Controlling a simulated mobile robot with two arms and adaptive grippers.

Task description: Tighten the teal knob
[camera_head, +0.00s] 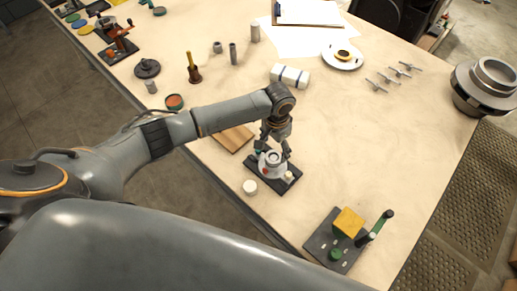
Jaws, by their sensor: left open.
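The split casing (272,163), a small pale grey and white housing with a red spot, sits on a dark base plate (288,182) near the table's front edge. A small teal part (257,151), which looks like the teal knob, shows at the casing's upper left side, partly hidden by my gripper. My left gripper (274,149) reaches down from above with its fingers apart, over and close around the top of the casing. I cannot tell whether a finger touches the knob or the casing. My right gripper is not in view.
A white cylinder (250,187) stands left of the base plate, and a wooden board (233,138) lies behind it. A dark fixture (322,240) with a yellow block and green parts is at front right. The tabletop right of the casing is clear.

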